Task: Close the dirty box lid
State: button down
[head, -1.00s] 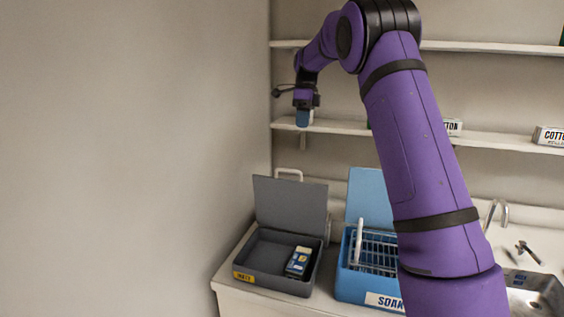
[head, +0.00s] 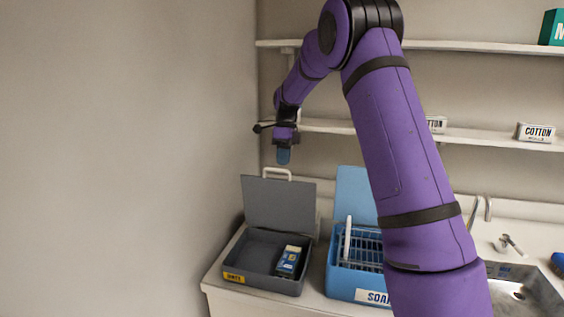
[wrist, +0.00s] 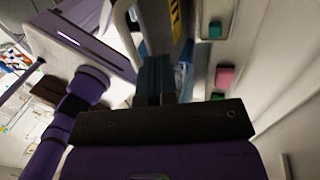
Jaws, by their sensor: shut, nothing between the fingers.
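The dirty box (head: 282,286) is the grey box with a yellow label on the counter at left in the head view. Its grey lid (head: 272,205) stands open, tilted up at the back edge, with a pale handle (head: 277,171) at its top. A small blue and white packet (head: 289,262) lies inside the box. My gripper (head: 283,157) points down just above the handle and looks shut and empty. In the wrist view its dark fingers (wrist: 157,80) are together. Whether they touch the lid cannot be told.
A blue box (head: 350,287) marked SOAK, with a rack inside and its lid up, stands close to the right. Further right is a metal sink (head: 518,290). Shelves (head: 460,137) with cotton boxes (head: 535,132) run along the wall behind. A bare wall borders the left.

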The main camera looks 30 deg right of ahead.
jog(key=shift+s+a+f, duration=0.3)
jog(key=shift+s+a, duration=0.15)
jog(key=shift+a, duration=0.05)
